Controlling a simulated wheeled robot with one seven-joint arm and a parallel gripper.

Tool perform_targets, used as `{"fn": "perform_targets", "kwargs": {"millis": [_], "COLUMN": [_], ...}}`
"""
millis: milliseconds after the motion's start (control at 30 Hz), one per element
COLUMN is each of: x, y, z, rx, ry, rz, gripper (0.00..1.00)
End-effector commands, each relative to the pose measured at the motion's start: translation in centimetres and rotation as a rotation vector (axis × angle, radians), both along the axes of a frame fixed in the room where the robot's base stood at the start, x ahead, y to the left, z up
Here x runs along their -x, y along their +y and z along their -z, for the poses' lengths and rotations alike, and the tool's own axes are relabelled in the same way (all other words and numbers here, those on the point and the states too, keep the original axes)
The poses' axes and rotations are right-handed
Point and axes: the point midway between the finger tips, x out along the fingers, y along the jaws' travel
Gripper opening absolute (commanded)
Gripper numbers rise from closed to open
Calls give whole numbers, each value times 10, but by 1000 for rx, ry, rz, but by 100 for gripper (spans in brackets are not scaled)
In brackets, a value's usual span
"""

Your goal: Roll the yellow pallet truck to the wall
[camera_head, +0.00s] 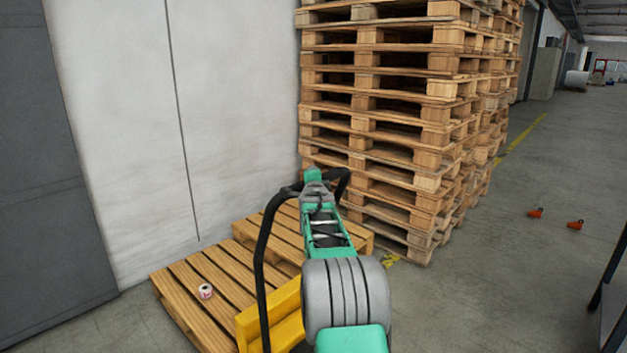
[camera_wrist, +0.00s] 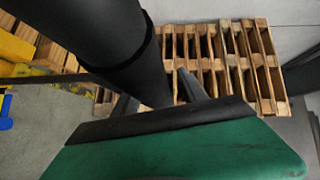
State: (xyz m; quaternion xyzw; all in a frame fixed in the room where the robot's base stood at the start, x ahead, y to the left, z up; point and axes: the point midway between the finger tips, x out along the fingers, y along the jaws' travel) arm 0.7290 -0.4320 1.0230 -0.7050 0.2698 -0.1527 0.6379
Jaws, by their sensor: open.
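The yellow pallet truck (camera_head: 272,322) stands low in the head view, partly hidden behind my arm. Its black handle loop (camera_head: 263,240) rises on the left of my arm and bends over at the top. My gripper (camera_head: 313,175) is at the top of that loop. In the wrist view, a thick black bar of the handle (camera_wrist: 105,40) runs down between the fingers of my gripper (camera_wrist: 160,95). The fingers are open around it, and I cannot tell whether they touch it. The pale wall (camera_head: 120,120) is behind, at the left.
Low wooden pallets (camera_head: 190,275) lie along the wall by the truck, with a small roll (camera_head: 206,291) on top. A tall pallet stack (camera_head: 400,120) stands beyond my gripper. Small orange items (camera_head: 535,213) lie on open floor at right. A dark frame (camera_head: 612,280) edges the right side.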

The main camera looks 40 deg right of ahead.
Motion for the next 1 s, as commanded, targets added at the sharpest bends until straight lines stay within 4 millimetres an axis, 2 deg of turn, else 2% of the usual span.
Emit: {"fn": "perform_targets", "kwargs": {"millis": [200, 400, 1000], "x": [33, 51, 53], "y": [24, 37, 38], "z": [-7, -11, -10], "rx": [3, 3, 3], "ry": [-4, -5, -4], "rz": [-1, -1, -1], "gripper": [50, 50, 50]}}
